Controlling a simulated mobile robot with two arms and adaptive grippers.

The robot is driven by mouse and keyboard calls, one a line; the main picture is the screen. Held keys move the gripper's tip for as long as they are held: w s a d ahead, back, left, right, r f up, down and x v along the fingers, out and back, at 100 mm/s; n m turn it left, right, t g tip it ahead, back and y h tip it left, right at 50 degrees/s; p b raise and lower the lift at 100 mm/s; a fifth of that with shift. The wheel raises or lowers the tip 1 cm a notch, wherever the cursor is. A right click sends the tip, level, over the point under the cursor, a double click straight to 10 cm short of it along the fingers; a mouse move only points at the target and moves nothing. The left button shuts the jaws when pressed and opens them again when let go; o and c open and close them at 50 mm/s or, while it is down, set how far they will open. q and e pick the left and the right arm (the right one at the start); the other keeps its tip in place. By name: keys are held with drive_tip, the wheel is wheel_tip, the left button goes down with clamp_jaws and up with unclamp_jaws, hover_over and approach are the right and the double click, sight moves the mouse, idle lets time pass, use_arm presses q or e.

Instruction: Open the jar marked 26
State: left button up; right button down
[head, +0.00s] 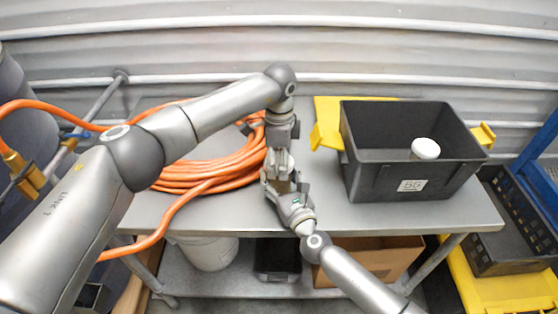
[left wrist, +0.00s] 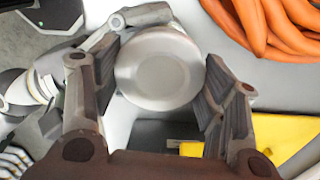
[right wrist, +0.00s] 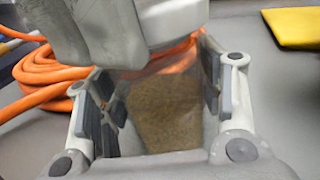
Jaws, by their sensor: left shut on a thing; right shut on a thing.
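A jar (right wrist: 165,112) with brown grainy contents is held above the table, its white lid (left wrist: 160,68) on top. My left gripper (head: 279,160) comes from above and is shut on the lid, its fingers on either side of the round rim in the left wrist view. My right gripper (head: 284,186) is shut on the jar body from the near side, below the left one. The lid also shows at the top of the right wrist view (right wrist: 175,22), partly behind the left fingers. No number shows on the jar.
A dark crate (head: 415,182) labelled 55 stands on the table (head: 330,212) at the right, with another white-lidded jar (head: 425,148) inside. Yellow pieces (head: 328,125) lie beside it. A coiled orange hose (head: 215,172) fills the table's left side. Bare tabletop lies in front of the crate.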

use_arm(q)
drive_tip(key=shift+r, duration=0.85)
drive_tip(key=shift+r, duration=0.1)
drive_tip(key=shift+r, duration=1.9)
use_arm(e)
drive_tip(key=shift+c, duration=1.6)
unclamp_jaws()
drive_tip(key=shift+s, duration=0.1)
